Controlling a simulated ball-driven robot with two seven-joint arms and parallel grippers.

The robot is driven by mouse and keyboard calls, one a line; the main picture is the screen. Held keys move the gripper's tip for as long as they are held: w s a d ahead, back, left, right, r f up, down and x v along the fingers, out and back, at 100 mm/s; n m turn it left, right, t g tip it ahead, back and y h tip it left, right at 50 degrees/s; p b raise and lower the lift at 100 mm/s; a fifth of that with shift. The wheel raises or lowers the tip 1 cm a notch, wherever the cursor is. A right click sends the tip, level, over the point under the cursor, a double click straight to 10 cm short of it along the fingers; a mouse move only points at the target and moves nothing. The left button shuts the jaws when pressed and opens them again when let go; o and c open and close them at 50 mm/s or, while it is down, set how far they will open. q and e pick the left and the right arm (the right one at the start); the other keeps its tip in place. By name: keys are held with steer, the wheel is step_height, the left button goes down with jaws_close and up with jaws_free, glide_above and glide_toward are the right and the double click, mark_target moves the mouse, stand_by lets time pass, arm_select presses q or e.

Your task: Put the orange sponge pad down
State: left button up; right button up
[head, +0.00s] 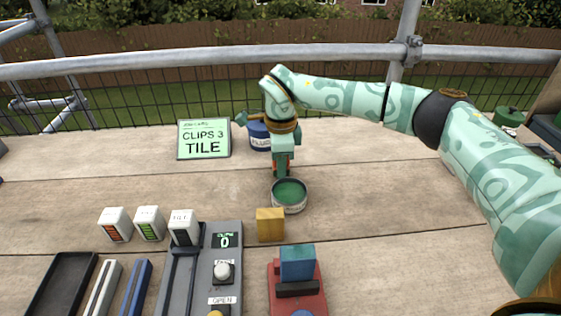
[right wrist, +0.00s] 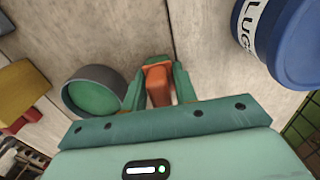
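The orange sponge pad (right wrist: 158,84) is between the two fingers of my right gripper (right wrist: 160,88), which touch its sides in the right wrist view. In the head view my right gripper (head: 282,170) points down, just behind the round tin with green contents (head: 289,195). Only small orange slivers of the pad show there, and the fingers hide the rest. I cannot tell whether the pad touches the boards. The tin also shows left of the fingers in the right wrist view (right wrist: 95,97). My left gripper is not in view.
A blue tin (head: 260,137) stands behind the gripper, beside a green card (head: 204,139) reading "CLIPS 3 TILE". A yellow block (head: 270,225), a red-based device (head: 297,288) and a grey console (head: 225,265) stand in front. Bare boards (head: 390,205) lie to the right.

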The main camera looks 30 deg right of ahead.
steer(key=o, duration=0.4)
steer(key=shift+r, duration=0.15)
step_height(320, 180, up, 12)
steer(key=p, duration=0.4)
steer(key=shift+r+p, duration=0.1)
steer(key=shift+p, duration=0.3)
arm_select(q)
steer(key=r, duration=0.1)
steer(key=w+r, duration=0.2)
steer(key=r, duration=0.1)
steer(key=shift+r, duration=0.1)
